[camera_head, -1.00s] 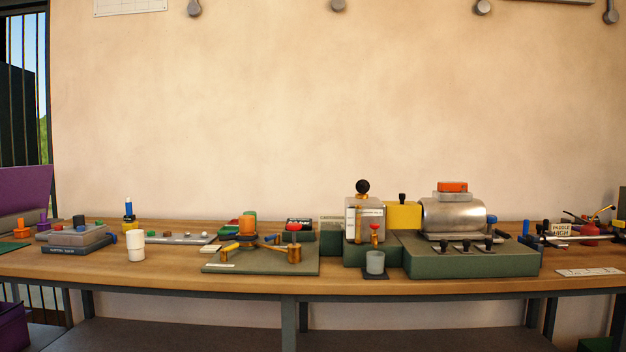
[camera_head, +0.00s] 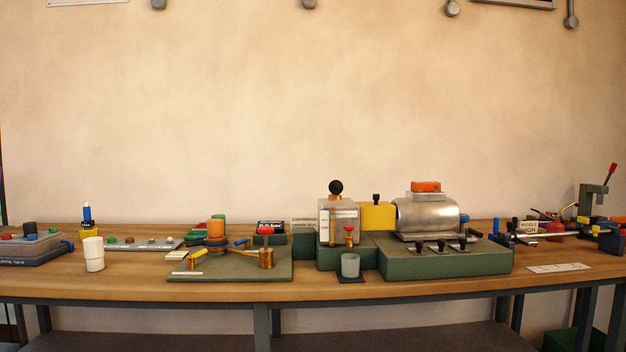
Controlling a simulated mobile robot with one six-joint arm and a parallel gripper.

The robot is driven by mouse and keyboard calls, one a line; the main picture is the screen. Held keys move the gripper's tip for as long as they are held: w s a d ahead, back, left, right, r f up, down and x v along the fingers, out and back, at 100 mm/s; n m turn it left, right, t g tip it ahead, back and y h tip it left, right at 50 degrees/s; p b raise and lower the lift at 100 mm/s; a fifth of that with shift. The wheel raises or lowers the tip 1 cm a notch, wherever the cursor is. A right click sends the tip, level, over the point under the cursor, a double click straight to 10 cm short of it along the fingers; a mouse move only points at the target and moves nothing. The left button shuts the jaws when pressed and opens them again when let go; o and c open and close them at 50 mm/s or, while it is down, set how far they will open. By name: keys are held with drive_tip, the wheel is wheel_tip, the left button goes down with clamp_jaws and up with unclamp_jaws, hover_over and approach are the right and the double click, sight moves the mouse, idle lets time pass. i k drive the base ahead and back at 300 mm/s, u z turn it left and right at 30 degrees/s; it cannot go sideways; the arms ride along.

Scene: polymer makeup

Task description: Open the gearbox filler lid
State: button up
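A machine stands on the workbench (camera_head: 140,284), right of centre. It has a clear-fronted box (camera_head: 325,232) with a black ball knob (camera_head: 335,187) on top. Beside it is a yellow block (camera_head: 377,216) with a small black knob (camera_head: 376,198) on top. To its right a silver cylinder (camera_head: 428,217) carries an orange-topped piece (camera_head: 426,187). I cannot tell for certain which part is the gearbox filler lid; the labels are too small to read. No lid is visibly raised. My gripper is not in view.
A grey cup (camera_head: 350,265) stands in front of the clear-fronted box. Black levers (camera_head: 441,246) sit on the green base (camera_head: 450,264). A green board (camera_head: 225,273) with brass parts lies left of it. A white cup (camera_head: 94,255) stands further left. A red-handled press (camera_head: 594,200) is far right.

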sight(335, 186)
drive_tip(key=u, duration=0.05)
drive_tip(key=i, duration=0.95)
drive_tip(key=z, duration=0.05)
